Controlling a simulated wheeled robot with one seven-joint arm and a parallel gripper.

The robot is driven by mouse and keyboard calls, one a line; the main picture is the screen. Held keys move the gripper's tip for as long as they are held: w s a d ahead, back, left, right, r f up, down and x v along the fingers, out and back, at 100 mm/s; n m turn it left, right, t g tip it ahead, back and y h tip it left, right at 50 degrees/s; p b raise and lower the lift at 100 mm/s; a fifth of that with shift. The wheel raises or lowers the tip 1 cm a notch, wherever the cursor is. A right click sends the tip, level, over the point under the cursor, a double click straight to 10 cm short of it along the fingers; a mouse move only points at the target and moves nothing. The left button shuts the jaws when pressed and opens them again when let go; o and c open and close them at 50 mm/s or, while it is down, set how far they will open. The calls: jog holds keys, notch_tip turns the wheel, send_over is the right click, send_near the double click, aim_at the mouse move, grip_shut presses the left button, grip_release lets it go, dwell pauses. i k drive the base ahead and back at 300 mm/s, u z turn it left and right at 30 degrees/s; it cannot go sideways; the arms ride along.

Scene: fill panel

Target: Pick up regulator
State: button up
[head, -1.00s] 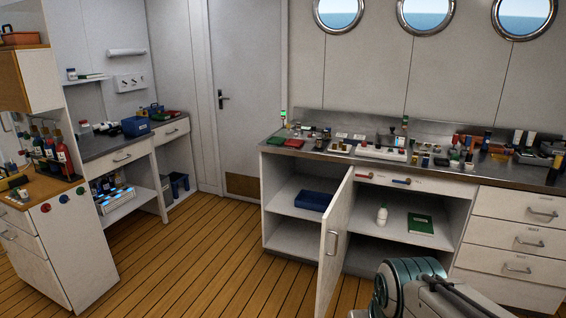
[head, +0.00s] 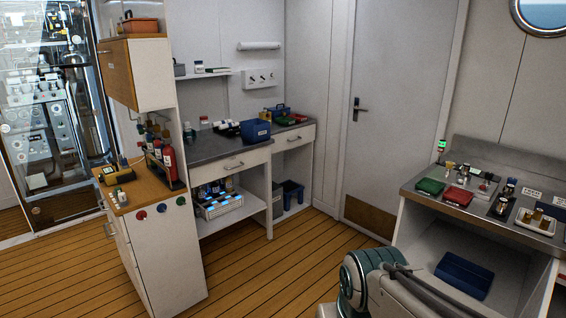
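I cannot pick out the regulator with certainty; the small items on the counters are too small to name surely. A yellow and black item (head: 89,174) lies on the wooden-topped cabinet at the left. Several small metal and dark fittings (head: 502,205) stand on the steel counter at the right. My gripper is not in view; only a grey and teal part of my arm shows at the bottom, right of centre.
A glass-fronted panel (head: 45,120) stands far left. Plank floor (head: 260,280) is clear in the middle.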

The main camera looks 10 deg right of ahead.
aim_at(466, 167)
jog(key=z, duration=0.2)
jog(key=i, duration=1.95)
jog(key=z, duration=1.1)
jog(key=i, duration=1.1)
jog(key=z, duration=0.6)
